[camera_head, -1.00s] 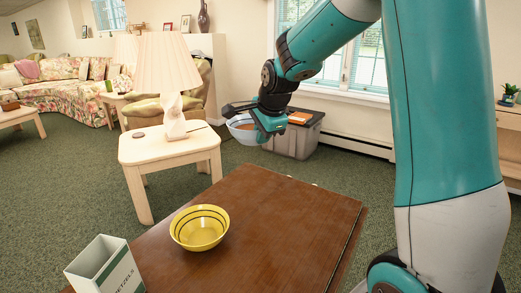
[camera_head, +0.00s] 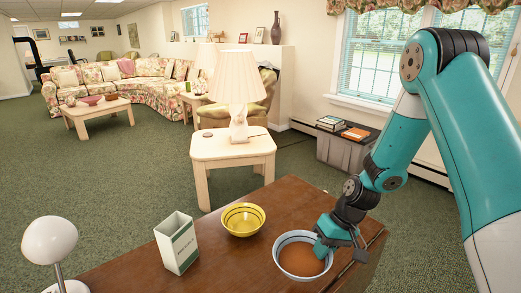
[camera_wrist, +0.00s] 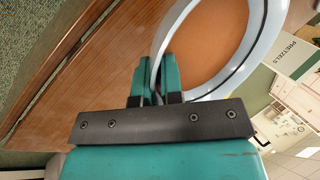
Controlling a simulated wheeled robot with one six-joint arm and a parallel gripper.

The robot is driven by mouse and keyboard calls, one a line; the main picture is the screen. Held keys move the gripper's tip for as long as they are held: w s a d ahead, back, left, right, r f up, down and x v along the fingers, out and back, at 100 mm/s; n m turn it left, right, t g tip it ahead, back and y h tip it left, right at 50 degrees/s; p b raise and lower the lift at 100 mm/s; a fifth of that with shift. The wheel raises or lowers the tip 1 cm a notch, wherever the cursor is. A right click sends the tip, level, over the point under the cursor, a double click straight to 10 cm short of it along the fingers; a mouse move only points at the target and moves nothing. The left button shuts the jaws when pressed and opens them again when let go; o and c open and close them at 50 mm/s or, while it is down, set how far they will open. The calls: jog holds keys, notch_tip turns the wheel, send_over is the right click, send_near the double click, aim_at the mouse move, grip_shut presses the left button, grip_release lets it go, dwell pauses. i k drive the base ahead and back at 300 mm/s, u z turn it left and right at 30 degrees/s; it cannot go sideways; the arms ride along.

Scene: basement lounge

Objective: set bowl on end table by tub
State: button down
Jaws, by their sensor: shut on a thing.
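A bowl (camera_head: 300,262) with a pale blue-white rim and orange-brown inside is at the near right of the dark wood table. My gripper (camera_head: 322,249) is shut on its right rim. In the wrist view the two teal fingers (camera_wrist: 156,78) pinch the wall of the bowl (camera_wrist: 215,50). I cannot tell whether the bowl touches the tabletop.
The dark table (camera_head: 200,262) also holds a yellow bowl (camera_head: 243,219), a pretzels box (camera_head: 177,243) and a white lamp (camera_head: 50,245). The end table's front left top is bare.

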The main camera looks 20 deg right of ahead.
aim_at(207, 149)
jog(key=z, duration=0.8)
jog(key=k, duration=1.1)
jog(key=z, duration=1.1)
jog(key=i, duration=2.15)
jog(key=u, duration=0.3)
jog(key=i, duration=1.85)
jog(key=u, duration=0.7)
jog(key=i, duration=1.65)
jog(key=u, duration=1.9)
jog(key=i, duration=1.3)
jog(key=u, duration=1.15)
jog(key=i, duration=1.35)
jog(key=u, duration=0.25)
